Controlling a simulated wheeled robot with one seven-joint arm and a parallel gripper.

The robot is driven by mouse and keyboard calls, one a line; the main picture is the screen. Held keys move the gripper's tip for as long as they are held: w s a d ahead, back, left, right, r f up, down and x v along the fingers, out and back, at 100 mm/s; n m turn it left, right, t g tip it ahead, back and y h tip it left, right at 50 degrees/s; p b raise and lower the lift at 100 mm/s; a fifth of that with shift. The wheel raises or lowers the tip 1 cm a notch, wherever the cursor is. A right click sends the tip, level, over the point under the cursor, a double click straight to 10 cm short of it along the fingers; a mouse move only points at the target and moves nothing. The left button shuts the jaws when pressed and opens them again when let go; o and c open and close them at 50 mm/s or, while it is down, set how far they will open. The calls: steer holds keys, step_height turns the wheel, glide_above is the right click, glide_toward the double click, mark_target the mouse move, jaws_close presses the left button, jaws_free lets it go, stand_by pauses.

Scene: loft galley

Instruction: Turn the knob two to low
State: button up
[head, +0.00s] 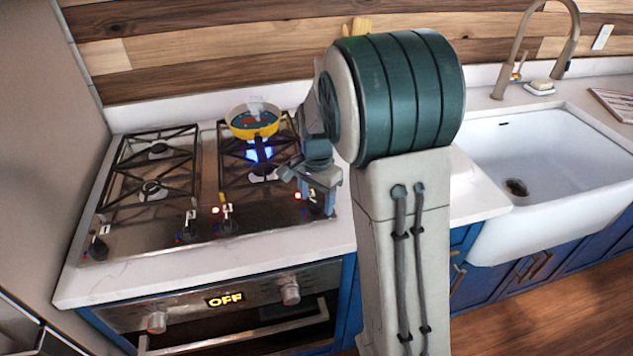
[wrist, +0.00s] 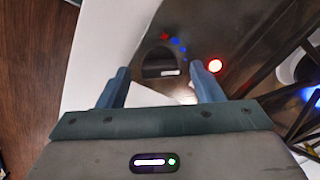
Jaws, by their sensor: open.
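The stove's black knobs line the front of the cooktop. In the head view I see a left knob (head: 97,248), a middle knob (head: 190,225) and another knob (head: 228,215). My gripper (head: 318,200) is lowered at the cooktop's front right corner and hides what is under it. In the wrist view a dark knob (wrist: 157,62) with a white mark lies between and just ahead of my open fingers (wrist: 160,72). A lit red light (wrist: 215,65) is beside it. No number is readable on the knobs.
A yellow pan (head: 252,120) stands on the back right burner, with a blue flame (head: 260,153) below it. Black grates (head: 150,165) cover the cooktop. The white sink (head: 535,150) and tap (head: 520,50) are at right. The oven display (head: 225,299) reads OFF.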

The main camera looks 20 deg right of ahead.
mark_target(316, 202)
step_height(316, 202, up, 13)
steer(key=shift+r, duration=0.15)
stand_by(0.4)
steer(key=s+f+n+t, duration=0.3)
steer(key=s+n, duration=0.8)
steer(key=s, duration=1)
steer(key=shift+f, duration=0.7)
